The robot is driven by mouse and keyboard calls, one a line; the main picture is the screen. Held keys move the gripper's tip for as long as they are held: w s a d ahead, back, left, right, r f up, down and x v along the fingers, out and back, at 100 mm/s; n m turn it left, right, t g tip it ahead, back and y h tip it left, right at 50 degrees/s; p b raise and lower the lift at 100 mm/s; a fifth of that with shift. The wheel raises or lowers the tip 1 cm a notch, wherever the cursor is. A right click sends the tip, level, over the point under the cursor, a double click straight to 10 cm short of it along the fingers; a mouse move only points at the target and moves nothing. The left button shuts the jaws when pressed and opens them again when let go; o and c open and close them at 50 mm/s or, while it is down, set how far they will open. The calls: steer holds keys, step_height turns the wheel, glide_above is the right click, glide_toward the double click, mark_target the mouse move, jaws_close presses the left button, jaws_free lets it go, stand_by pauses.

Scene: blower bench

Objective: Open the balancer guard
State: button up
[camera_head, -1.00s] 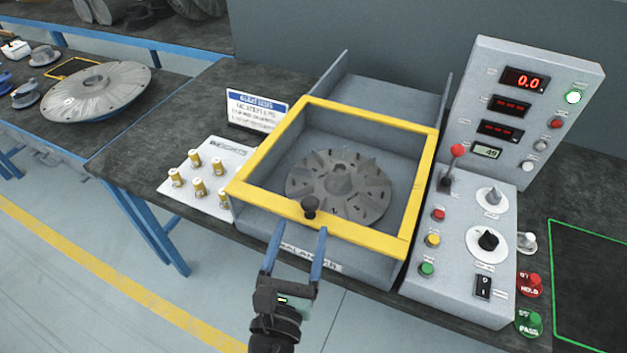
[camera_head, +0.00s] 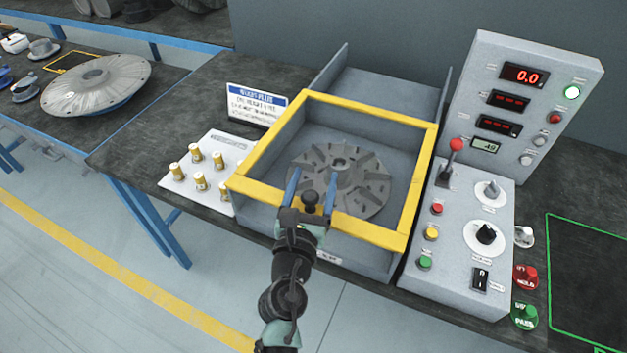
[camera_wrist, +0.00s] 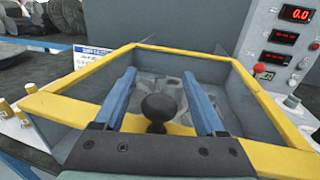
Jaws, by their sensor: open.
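The balancer guard is a yellow-framed cover (camera_head: 411,208) over the grey balancer box, and it lies shut, with the bladed rotor (camera_head: 340,185) visible through it. A black knob (camera_head: 310,198) stands on the front bar of the frame. My gripper (camera_head: 312,178) is open, with its two blue fingers on either side of the knob. In the wrist view the knob (camera_wrist: 159,107) sits between the fingers (camera_wrist: 160,100), with gaps on both sides. I cannot tell whether anything touches the knob.
A grey control panel (camera_head: 460,245) with a red-topped lever (camera_head: 455,146) stands close on the right. A white plate with several brass weights (camera_head: 200,181) lies on the left, near a sign (camera_head: 254,104). A large metal disc (camera_head: 97,84) rests on the far-left bench.

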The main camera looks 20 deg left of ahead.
jaws_close()
stand_by(1.3)
